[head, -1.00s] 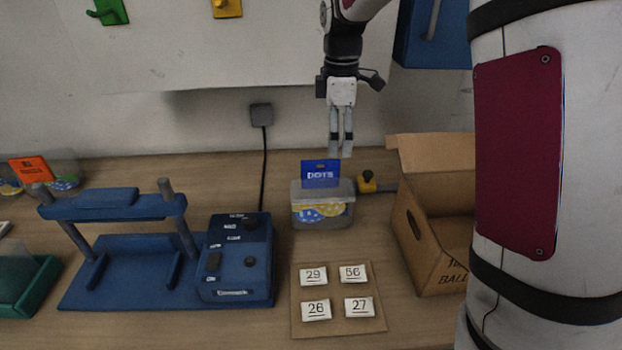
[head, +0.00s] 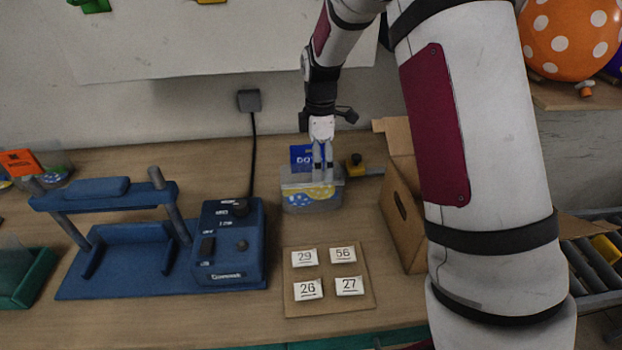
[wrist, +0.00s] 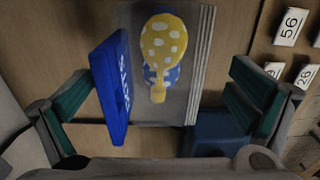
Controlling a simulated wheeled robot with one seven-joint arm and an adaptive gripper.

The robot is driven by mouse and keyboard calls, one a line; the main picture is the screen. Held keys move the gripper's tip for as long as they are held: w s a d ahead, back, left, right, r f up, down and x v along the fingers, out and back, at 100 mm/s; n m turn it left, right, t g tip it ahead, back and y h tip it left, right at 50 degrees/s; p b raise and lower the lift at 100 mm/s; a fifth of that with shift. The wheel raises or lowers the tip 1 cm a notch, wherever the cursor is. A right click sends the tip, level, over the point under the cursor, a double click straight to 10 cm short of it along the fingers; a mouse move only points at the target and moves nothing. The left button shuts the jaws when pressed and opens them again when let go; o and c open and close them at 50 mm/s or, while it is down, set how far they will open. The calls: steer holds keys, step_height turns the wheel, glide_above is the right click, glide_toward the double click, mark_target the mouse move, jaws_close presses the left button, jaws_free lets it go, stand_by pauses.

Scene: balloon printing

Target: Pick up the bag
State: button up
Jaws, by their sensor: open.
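The only bag-like thing near my gripper is a clear plastic holder (head: 311,202) with yellow and blue polka-dot balloons inside and a blue lettered card (head: 300,157) at its back. My gripper (head: 322,174) points down just over it, in front of the card. In the wrist view my gripper (wrist: 162,80) is open. The blue card (wrist: 112,85) stands near the left finger, and the dotted balloons (wrist: 162,45) lie between the fingers. The fingers do not visibly grip anything. I cannot tell whether the holder is a bag or a rigid bin.
A blue press (head: 125,255) with a control box (head: 228,245) stands to the left. A board (head: 330,300) with numbered tags lies in front. An open cardboard box (head: 400,210) is close on the right. A second holder with an orange card (head: 18,163) is far left.

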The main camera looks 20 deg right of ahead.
steer(key=shift+a+f, duration=0.1)
steer(key=shift+f, duration=1.45)
steer(key=c, duration=1)
steer(key=shift+c, duration=0.2)
steer(key=shift+r, duration=0.1)
steer(key=shift+w+r, duration=0.1)
steer(key=shift+r, duration=1.5)
steer(key=s+r, duration=0.1)
steer(key=s, duration=1.5)
steer(key=shift+a+r+b, duration=0.3)
steer(key=shift+a, duration=0.05)
